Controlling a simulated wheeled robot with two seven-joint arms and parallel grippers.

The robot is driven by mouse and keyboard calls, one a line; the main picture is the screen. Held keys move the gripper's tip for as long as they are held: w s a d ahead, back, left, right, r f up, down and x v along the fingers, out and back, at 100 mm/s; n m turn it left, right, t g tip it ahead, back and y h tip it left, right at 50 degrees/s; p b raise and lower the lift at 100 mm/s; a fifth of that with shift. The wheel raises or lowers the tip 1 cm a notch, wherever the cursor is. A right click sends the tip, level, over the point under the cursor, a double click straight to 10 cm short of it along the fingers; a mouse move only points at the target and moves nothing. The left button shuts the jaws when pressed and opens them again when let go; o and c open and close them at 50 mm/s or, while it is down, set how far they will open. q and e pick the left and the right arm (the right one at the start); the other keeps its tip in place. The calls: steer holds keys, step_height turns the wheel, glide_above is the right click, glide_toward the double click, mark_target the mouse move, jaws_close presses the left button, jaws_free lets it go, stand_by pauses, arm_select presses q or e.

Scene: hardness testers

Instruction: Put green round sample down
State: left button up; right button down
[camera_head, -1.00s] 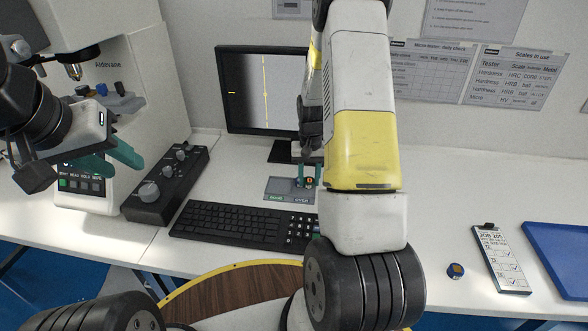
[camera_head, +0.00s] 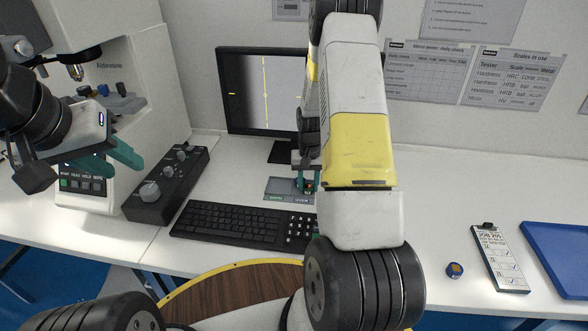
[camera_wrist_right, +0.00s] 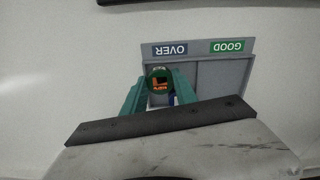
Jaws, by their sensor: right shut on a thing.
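My right gripper (camera_head: 305,184) is shut on the green round sample (camera_wrist_right: 160,80), which shows between its teal fingertips in the right wrist view (camera_wrist_right: 159,86). The sample has a dark green rim and an orange marking on its face. It is in front of the OVER side of a small grey two-part tray (camera_wrist_right: 212,86) labelled OVER and GOOD; whether it touches the tray I cannot tell. In the head view the tray (camera_head: 272,186) lies before the monitor, partly hidden by my right arm. My left gripper (camera_head: 112,160) is open and empty by the tester at left.
A keyboard (camera_head: 232,223) lies just in front of the tray, and a black control box (camera_head: 166,184) stands left of it. The monitor (camera_head: 262,92) stands behind.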

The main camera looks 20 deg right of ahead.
steer(key=c, duration=1)
jaws_free()
steer(key=shift+s+a+f, duration=0.1)
steer(key=shift+s+f, duration=0.25)
steer(key=shift+f, duration=0.4)
steer(key=shift+o, duration=0.2)
steer(key=shift+d, duration=0.2)
step_height(320, 180, up, 13)
step_height(320, 180, up, 16)
steer(key=n+t+y, duration=0.1)
steer(key=n+t, duration=0.1)
steer(key=t, duration=0.1)
glide_above(308, 187)
steer(key=s+a, duration=0.7)
steer(key=s, duration=0.1)
steer(key=s+a+r+t, duration=0.1)
steer(key=s+a+r, duration=0.1)
steer(key=s, duration=0.3)
steer(key=s+a+r+n+t, duration=0.1)
steer(key=s+r, duration=0.2)
steer(key=s, duration=0.2)
steer(key=s+a+r+t+y, duration=0.1)
steer(key=s+a+r, duration=0.1)
steer(key=s, duration=0.2)
steer(key=shift+s+a+r+n, duration=0.25)
steer(key=shift+s+a+n, duration=0.05)
steer(key=shift+s+n, duration=0.1)
